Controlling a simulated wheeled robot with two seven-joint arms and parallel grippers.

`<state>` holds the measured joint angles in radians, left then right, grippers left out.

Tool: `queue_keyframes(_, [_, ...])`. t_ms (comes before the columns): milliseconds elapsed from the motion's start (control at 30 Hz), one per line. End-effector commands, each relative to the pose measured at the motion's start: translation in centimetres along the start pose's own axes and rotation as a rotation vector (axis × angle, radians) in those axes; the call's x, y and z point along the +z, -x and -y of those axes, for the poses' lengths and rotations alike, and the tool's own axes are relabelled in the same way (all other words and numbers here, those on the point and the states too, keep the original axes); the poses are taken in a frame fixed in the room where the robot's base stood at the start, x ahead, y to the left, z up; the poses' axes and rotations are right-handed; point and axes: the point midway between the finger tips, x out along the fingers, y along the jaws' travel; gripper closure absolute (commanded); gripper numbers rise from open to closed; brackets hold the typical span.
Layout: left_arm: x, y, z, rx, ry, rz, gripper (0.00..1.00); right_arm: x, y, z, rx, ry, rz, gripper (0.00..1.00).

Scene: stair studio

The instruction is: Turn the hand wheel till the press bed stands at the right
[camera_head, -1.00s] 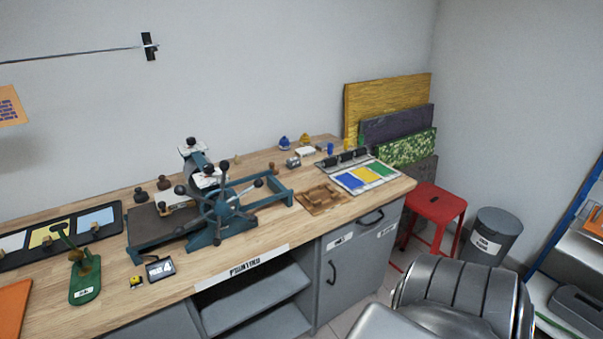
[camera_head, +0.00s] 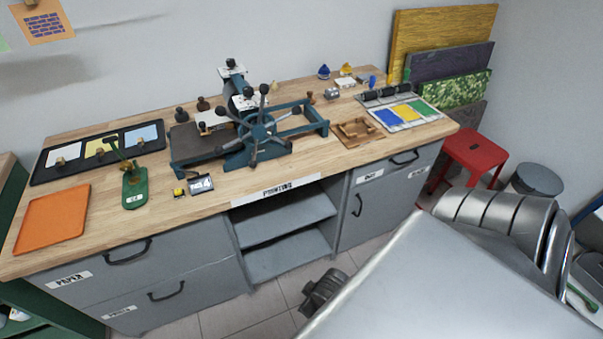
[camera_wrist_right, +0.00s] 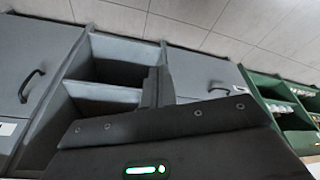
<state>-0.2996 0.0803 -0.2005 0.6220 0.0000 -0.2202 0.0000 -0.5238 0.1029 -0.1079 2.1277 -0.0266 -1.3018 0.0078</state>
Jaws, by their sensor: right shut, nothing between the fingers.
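The etching press stands on the wooden bench in the head view. The flat dark press bed (camera_head: 195,142) stands at the left of the press. The teal rails (camera_head: 305,118) to the right of the rollers are bare. My right gripper (camera_head: 318,300) is low in front of the bench, well below and apart from the wheel. In the right wrist view its fingers (camera_wrist_right: 156,88) are shut and empty, in front of the open shelves. My left gripper is not in view.
A green stand (camera_head: 135,185), an orange tray (camera_head: 52,218) and a three-part tray (camera_head: 100,150) lie left of the press. A wooden frame (camera_head: 360,131) and colour tray (camera_head: 408,114) lie to the right. A red stool (camera_head: 470,152) stands beyond the bench's right end.

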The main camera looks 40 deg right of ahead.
Motion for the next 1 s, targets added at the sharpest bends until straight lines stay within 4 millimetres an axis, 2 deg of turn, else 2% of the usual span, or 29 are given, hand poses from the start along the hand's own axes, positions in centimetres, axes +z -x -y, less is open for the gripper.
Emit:
queue_keyframes(33, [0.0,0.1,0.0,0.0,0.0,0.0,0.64,-1.0,1.7,-0.4,0.006,-0.008,-0.03,1.0])
queue_keyframes(133, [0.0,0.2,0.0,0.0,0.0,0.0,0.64,-3.6,4.9,-1.6,0.028,-0.035,-0.118,1.0])
queue_keyframes(200, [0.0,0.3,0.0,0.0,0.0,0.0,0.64,-6.3,6.8,-3.1,0.054,-0.072,-0.226,1.0])
queue_keyframes(300, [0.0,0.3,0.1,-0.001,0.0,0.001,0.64,-10.3,8.5,-5.6,0.092,-0.121,-0.396,1.0])
queue_keyframes(567, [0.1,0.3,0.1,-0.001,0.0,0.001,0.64,-18.7,12.3,-12.2,0.203,-0.218,-0.809,1.0])
queue_keyframes(700, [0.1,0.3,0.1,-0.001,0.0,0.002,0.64,-22.8,15.7,-16.6,0.279,-0.266,-1.077,1.0])
queue_keyframes(833, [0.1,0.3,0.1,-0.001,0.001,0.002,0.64,-25.6,20.2,-21.1,0.367,-0.299,-1.365,1.0])
queue_keyframes(900, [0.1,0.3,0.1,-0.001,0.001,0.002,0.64,-26.3,22.6,-22.9,0.413,-0.306,-1.502,1.0])
queue_keyframes(1000, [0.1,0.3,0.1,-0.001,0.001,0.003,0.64,-26.6,25.1,-24.6,0.459,-0.307,-1.645,1.0])
